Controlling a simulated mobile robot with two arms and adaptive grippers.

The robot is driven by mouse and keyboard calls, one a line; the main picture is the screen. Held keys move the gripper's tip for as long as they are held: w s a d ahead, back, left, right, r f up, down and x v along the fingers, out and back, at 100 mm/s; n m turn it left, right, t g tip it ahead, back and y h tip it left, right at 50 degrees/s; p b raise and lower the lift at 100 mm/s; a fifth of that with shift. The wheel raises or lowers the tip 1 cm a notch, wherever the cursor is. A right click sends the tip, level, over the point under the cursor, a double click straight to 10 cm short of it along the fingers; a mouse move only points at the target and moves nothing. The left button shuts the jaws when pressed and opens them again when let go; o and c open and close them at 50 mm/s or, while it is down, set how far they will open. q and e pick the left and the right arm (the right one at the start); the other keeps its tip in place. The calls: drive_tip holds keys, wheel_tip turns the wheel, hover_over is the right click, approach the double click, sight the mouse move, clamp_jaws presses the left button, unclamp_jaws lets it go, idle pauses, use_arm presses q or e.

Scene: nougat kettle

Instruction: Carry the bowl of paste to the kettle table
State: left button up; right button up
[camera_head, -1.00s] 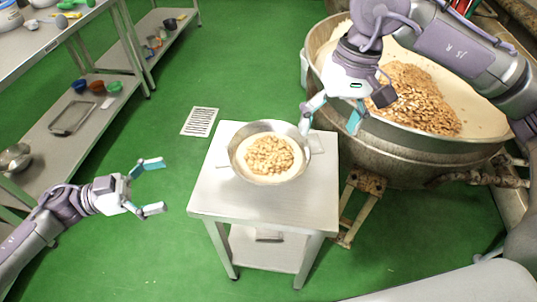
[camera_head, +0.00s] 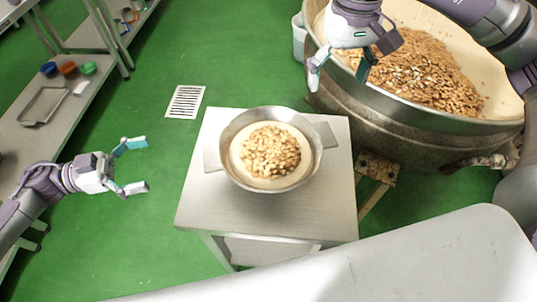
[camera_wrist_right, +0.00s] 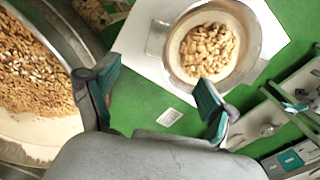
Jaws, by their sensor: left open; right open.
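The metal bowl (camera_head: 231,178) holds pale paste topped with nuts (camera_head: 270,152). It stands upright on the small steel table (camera_head: 210,222) in the middle of the head view. The bowl (camera_wrist_right: 158,40) also shows at the top of the right wrist view. The large kettle (camera_head: 400,130), with paste and a heap of nuts in it, is at the upper right. My left gripper (camera_head: 147,165) is open and empty, left of the small table and apart from it. My right gripper (camera_head: 340,72) is open and empty, above and beyond the bowl, by the kettle's left rim.
Steel shelving (camera_head: 85,60) with small coloured bowls (camera_head: 68,68) and a tray (camera_head: 42,106) runs along the left. A floor drain (camera_head: 185,102) lies in the green floor. A white bin (camera_head: 299,40) stands beside the kettle. A pale surface (camera_head: 370,260) fills the lower right foreground.

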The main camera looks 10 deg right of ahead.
sight(211, 156)
use_arm(q)
wheel_tip(211, 156, down, 3)
drive_tip(key=shift+w+f+b, duration=0.15)
drive_tip(key=shift+f+b, duration=0.05)
drive_tip(key=shift+b, duration=0.95)
use_arm(e)
wheel_tip(211, 156, down, 3)
drive_tip(key=shift+w+f, duration=0.15)
use_arm(q)
drive_tip(key=shift+d, duration=0.1)
drive_tip(key=d, duration=1.3)
drive_tip(key=shift+d, duration=0.35)
use_arm(e)
wheel_tip(211, 156, down, 14)
drive_tip(key=shift+r, duration=0.1)
use_arm(q)
drive_tip(key=c, duration=1.5)
use_arm(e)
drive_tip(key=c, duration=1.5)
use_arm(q)
drive_tip(key=shift+c, duration=1.3)
use_arm(e)
clamp_jaws()
